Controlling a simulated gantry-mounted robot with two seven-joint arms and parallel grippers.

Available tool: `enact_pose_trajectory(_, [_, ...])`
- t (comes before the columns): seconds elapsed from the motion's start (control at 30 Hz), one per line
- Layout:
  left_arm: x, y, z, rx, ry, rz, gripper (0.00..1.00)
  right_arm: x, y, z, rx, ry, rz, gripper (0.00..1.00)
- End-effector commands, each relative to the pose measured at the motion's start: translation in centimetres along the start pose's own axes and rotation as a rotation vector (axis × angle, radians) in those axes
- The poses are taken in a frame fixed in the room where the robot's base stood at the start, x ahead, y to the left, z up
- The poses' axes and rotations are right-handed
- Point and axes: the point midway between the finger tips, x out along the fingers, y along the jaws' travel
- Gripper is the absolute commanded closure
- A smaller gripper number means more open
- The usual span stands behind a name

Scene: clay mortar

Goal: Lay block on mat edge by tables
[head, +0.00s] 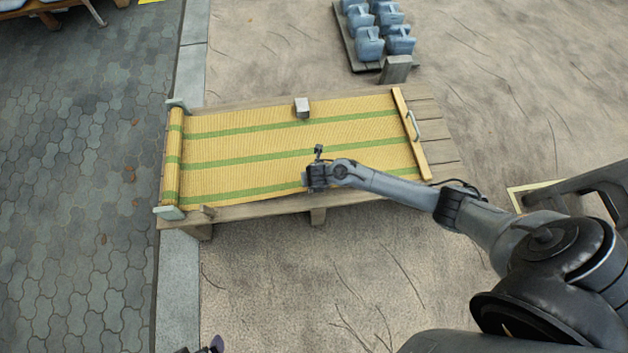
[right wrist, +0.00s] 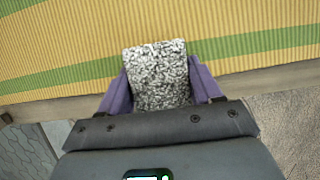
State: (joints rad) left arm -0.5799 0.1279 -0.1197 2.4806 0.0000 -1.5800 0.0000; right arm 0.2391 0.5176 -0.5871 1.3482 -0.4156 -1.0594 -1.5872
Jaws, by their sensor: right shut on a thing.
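The yellow mat (head: 260,140) with green stripes lies over a low wooden platform. My right gripper (head: 316,180) is above the mat's near edge. In the right wrist view it is shut on a speckled grey block (right wrist: 158,75), over the near green stripe and edge. The held block is hidden in the head view, and I cannot tell whether it touches the mat. Another grey block (head: 302,108) sits on the mat's far edge. A small dark purple part, probably my left gripper (head: 216,344), shows at the bottom; its jaws are unclear.
A wooden bar with a handle (head: 411,133) lies across the mat's right end. The left end is rolled between pale brackets (head: 168,212). Wooden furniture (head: 60,12) is at the upper left.

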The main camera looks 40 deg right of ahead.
Motion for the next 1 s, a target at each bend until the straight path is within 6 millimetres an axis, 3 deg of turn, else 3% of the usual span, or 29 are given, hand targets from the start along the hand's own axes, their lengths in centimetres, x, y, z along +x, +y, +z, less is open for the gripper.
enact_pose_trajectory(0.1, [1.5,0.1,0.5,-0.002,-0.001,0.002,0.06,1.9,0.1,1.1,0.003,-0.002,0.001,0.84])
enact_pose_trajectory(0.33, [2.0,0.3,0.6,-0.010,0.000,0.008,0.06,2.7,0.0,2.1,0.001,-0.001,0.002,0.84])
enact_pose_trajectory(0.73, [4.9,0.5,1.5,-0.012,0.001,0.010,0.06,6.3,0.0,0.5,-0.001,0.000,0.002,0.84])
enact_pose_trajectory(1.0, [4.9,0.3,1.6,-0.003,-0.001,0.003,0.06,6.3,-0.1,0.6,-0.001,-0.002,0.002,0.84])
